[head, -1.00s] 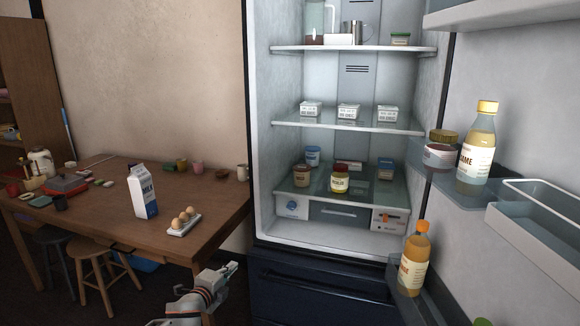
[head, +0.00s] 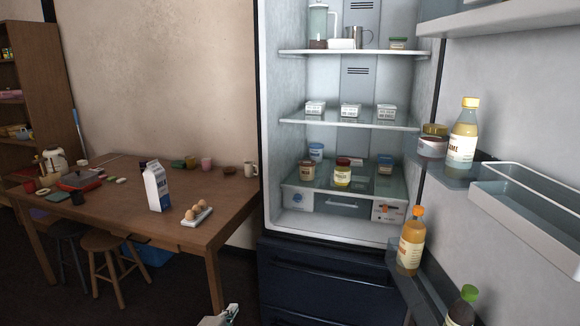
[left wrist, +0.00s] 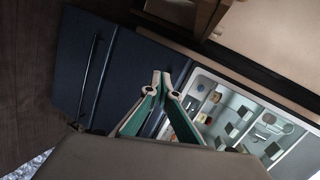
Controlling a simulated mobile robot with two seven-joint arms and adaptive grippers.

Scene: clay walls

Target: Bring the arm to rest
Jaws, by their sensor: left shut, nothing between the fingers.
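Past the fingers, that view shows the dark blue drawer fronts (left wrist: 112,75) and the lit open fridge (left wrist: 245,115), tilted. The rest of my left arm is out of the head view. My right gripper is in neither view.
The fridge (head: 350,190) stands open, its door (head: 530,120) at the right with bottles and a jar on its shelves. A wooden table (head: 120,205) at the left holds a milk carton (head: 156,187) and an egg tray (head: 197,217). Stools (head: 106,240) stand at the table.

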